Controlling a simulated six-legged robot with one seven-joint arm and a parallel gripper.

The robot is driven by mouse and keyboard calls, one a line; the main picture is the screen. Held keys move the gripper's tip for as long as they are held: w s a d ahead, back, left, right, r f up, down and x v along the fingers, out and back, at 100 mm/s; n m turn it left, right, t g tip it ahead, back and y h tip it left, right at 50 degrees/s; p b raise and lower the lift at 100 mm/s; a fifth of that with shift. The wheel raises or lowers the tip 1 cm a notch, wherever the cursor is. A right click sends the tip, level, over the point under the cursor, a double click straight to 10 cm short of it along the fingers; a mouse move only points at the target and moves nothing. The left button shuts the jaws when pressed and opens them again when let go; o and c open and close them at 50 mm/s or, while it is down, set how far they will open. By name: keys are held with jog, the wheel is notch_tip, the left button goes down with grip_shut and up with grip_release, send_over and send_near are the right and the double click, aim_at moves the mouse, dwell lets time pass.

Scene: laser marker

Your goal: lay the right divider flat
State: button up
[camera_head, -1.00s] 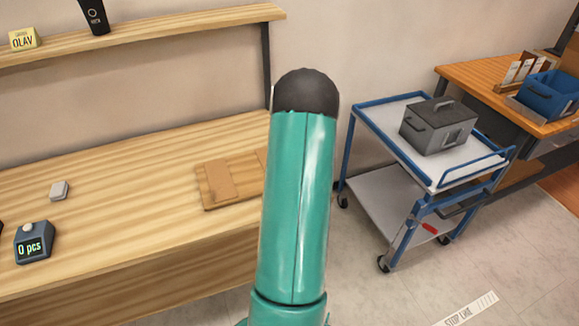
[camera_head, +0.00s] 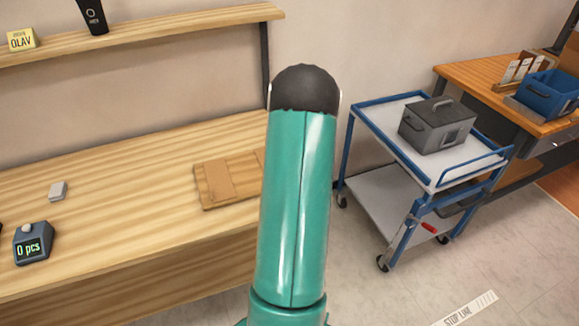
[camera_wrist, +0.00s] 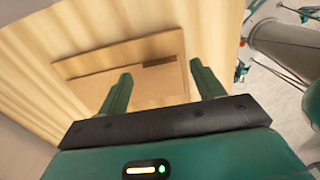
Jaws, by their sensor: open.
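A flat light-brown wooden tray or board (camera_head: 203,199) lies on the workbench in the head view, with its right part hidden behind my teal arm. A darker brown panel (camera_head: 219,180), perhaps one divider, lies on it and looks flat. In the wrist view the tray (camera_wrist: 85,68) is beyond my fingers, with a darker brown strip (camera_wrist: 158,76) near its far side. I cannot tell for sure which piece is the right divider. My gripper (camera_wrist: 163,82) is open and empty, its two green fingers apart over the tray. The fingertips do not show in the head view.
The wooden workbench (camera_head: 110,165) has a counter reading 0 pcs (camera_head: 34,242) and a small grey block (camera_head: 58,190) at left. A shelf (camera_head: 150,29) runs above. A blue-framed cart (camera_head: 385,125) with a grey box (camera_head: 438,125) stands right. The bench around the tray is mostly clear.

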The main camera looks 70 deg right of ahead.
notch_tip(320, 180, up, 11)
dwell(0.8)
jog(key=w+a+r+m+t+h, duration=0.1)
jog(key=w+a+r, duration=0.35)
jog(key=a, duration=0.45)
jog(key=w+a+r+m, duration=0.1)
jog(key=w+a+r, duration=0.35)
jog(key=a, duration=0.55)
jog(key=w+a+r+m+t+h, duration=0.15)
jog(key=w+a+r, duration=0.3)
jog(key=a, duration=0.45)
jog(key=s+a+m+t+y, duration=0.1)
jog(key=s+a, duration=0.3)
jog(key=a, duration=0.9)
jog(key=s+a+m+t+y, duration=0.1)
jog(key=s+a+m, duration=0.3)
jog(key=a, duration=1)
jog(key=shift+s+a+t, duration=0.25)
jog(key=shift+s+t, duration=0.2)
jog(key=shift+s, duration=0.15)
jog(key=shift+m, duration=0.25)
jog(key=c, duration=0.6)
jog(key=shift+d, duration=0.15)
jog(key=shift+c, duration=0.4)
